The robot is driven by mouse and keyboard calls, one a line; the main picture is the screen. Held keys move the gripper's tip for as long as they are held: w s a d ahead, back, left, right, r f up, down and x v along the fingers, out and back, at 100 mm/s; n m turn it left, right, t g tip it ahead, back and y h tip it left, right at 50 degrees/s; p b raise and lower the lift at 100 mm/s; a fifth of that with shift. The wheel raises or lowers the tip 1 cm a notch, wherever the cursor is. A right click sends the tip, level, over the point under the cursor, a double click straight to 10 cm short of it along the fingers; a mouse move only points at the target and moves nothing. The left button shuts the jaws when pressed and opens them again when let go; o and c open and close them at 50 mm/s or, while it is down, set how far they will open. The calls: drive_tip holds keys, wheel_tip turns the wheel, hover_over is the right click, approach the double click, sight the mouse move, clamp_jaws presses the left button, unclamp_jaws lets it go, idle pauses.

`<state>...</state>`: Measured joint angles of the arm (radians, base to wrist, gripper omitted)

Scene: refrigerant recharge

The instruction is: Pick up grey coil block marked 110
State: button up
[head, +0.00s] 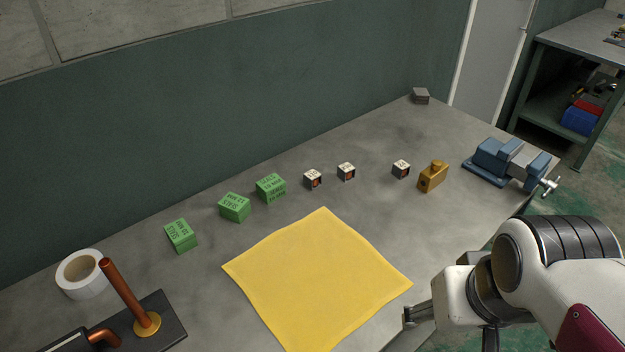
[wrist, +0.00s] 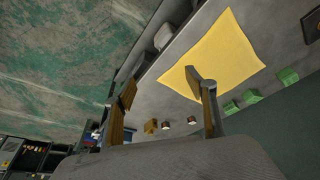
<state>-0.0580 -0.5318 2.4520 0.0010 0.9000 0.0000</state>
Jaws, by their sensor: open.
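Three small dark-sided blocks with white tops stand apart at the back of the bench: a left block (head: 312,180), a middle block (head: 346,172) and a right block (head: 401,169). Their marks are too small to read surely, so I cannot tell which is 110. Small blocks also show past my fingers in the wrist view (wrist: 165,125). My gripper (head: 418,313) is open and empty near the bench's front edge, right of the yellow cloth and well away from the blocks. Its two spread fingers show in the wrist view (wrist: 163,88).
The yellow cloth (head: 318,280) lies mid-bench. Several green blocks (head: 235,207) stand left of the small blocks. A brass-coloured block (head: 432,176) and a blue vise (head: 505,162) are on the right. A white tape roll (head: 80,274) and copper pipe stand (head: 125,296) are at left.

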sight(313, 175)
drive_tip(key=w+a+f+n, duration=0.1)
drive_tip(key=w+a+f, duration=0.5)
drive_tip(key=w, duration=0.7)
drive_tip(key=w+a+f+n+y, duration=0.1)
drive_tip(key=w+a+f, duration=0.5)
drive_tip(key=w, duration=0.8)
drive_tip(key=w+a+f+n, duration=0.1)
drive_tip(key=w+a+f, duration=0.5)
drive_tip(key=w, duration=0.7)
drive_tip(key=shift+w+a, duration=0.3)
drive_tip(key=shift+a, duration=0.05)
drive_tip(key=shift+t+y, duration=0.4)
drive_tip(key=w, duration=0.1)
drive_tip(key=w+a, duration=0.1)
drive_tip(key=w, duration=0.2)
drive_tip(key=shift+a+r, duration=0.15)
drive_tip(key=shift+a, duration=0.1)
drive_tip(key=shift+n+t, duration=0.5)
drive_tip(key=shift+t, duration=0.4)
drive_tip(key=w+r, duration=0.2)
drive_tip(key=w+a+r, duration=0.1)
drive_tip(key=w+r, duration=0.1)
drive_tip(key=shift+w+a+r, duration=0.15)
drive_tip(key=shift+w, duration=0.15)
drive_tip(key=shift+x, duration=1.3)
drive_tip(key=shift+a, duration=0.1)
drive_tip(key=shift+y, duration=0.3)
drive_tip(key=shift+x, duration=2.6)
